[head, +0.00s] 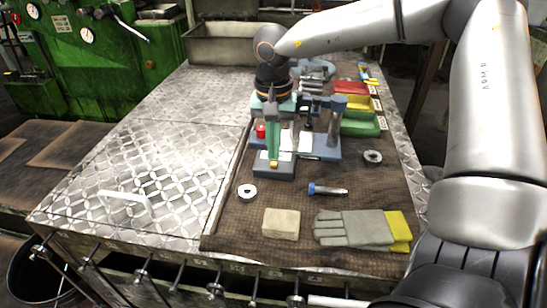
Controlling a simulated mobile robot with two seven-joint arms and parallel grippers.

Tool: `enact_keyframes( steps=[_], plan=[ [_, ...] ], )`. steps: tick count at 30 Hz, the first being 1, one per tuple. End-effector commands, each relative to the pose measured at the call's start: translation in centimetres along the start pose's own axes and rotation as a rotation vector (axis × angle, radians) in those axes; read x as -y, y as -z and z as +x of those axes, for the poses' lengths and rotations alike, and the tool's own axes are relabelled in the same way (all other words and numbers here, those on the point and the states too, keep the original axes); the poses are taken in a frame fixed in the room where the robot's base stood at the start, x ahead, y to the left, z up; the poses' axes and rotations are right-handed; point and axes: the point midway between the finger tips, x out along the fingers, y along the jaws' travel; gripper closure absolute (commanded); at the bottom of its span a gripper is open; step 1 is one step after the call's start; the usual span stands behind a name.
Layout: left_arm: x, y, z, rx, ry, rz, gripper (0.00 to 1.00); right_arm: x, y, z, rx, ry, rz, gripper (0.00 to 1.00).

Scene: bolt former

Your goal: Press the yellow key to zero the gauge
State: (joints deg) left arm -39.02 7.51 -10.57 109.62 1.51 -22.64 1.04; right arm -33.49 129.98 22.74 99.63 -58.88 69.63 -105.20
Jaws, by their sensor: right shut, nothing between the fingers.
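The yellow key (274,164) is a small bright spot on top of a low blue-grey block (273,174), which stands on the brown mat left of its middle. My right gripper (273,157) points down over this block, with its fingers shut and empty. The fingertips are right at the key and hide part of it. I cannot tell whether they touch it. Behind the block is a blue-grey stand with a post (335,122), partly hidden by my gripper. My left gripper is not in view.
A red knob (260,131) is close left of my right gripper. Red, yellow and green bins (360,125) stand behind right. The patterned metal plate (150,165) at left is mostly clear.

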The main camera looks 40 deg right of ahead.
Motion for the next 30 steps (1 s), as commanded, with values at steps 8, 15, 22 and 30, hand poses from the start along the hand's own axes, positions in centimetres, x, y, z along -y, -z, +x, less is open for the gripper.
enact_keyframes(
  steps=[8,15,22,30],
  plan=[
    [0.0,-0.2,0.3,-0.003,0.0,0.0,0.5,0.0,0.0,0.5,0.0,-0.001,0.0,1.0],
    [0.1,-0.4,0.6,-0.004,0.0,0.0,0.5,0.0,0.0,0.9,0.0,-0.001,0.0,1.0],
    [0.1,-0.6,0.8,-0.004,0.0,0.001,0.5,0.0,0.0,1.2,0.0,-0.001,0.0,1.0],
    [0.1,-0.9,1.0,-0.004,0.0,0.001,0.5,0.0,0.0,1.6,0.0,-0.001,0.0,1.0]
  ],
)
